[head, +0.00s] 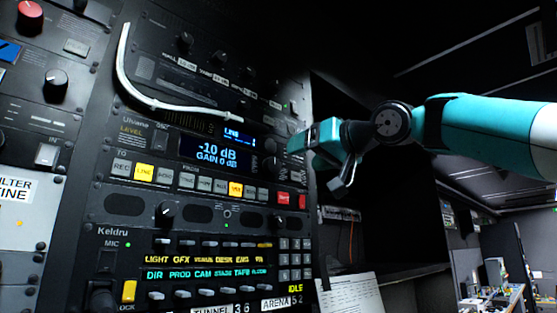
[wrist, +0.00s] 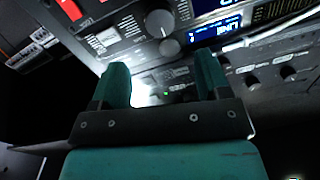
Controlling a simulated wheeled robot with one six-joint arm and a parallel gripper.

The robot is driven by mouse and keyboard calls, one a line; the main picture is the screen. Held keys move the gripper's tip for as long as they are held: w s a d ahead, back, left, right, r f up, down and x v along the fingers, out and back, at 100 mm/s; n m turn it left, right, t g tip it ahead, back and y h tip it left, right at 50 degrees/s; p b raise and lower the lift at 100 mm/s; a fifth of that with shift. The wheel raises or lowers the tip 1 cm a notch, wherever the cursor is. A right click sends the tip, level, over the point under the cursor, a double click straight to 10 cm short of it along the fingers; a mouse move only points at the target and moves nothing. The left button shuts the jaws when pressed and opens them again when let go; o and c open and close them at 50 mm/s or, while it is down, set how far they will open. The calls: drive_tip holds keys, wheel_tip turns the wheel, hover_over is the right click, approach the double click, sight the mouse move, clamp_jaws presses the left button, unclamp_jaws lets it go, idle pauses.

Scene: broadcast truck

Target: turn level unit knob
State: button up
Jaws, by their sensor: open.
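The level unit (head: 150,142) is a black rack panel marked LEVEL, with a blue display (head: 215,151) reading -10 dB, GAIN 0 dB. My gripper (head: 306,146) is just right of the knobs, near the panel face. In the wrist view its teal fingers (wrist: 161,75) are apart, with nothing held between them. I see no contact with a knob.
A white cable (head: 165,103) hangs across the panel above the display. Lit buttons (head: 145,173) run below it, with the Keldru panel (head: 110,262) underneath. A paper sheet (head: 350,295) is at the lower right. Dark open space lies right of the rack.

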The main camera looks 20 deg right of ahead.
sight(275, 166)
drive_tip(key=p+x, duration=0.2)
drive_tip(key=x, duration=0.6)
drive_tip(key=shift+p, duration=0.4)
drive_tip(key=shift+w+a, duration=0.15)
drive_tip(key=shift+w, duration=0.2)
drive_tip(key=c, duration=0.9)
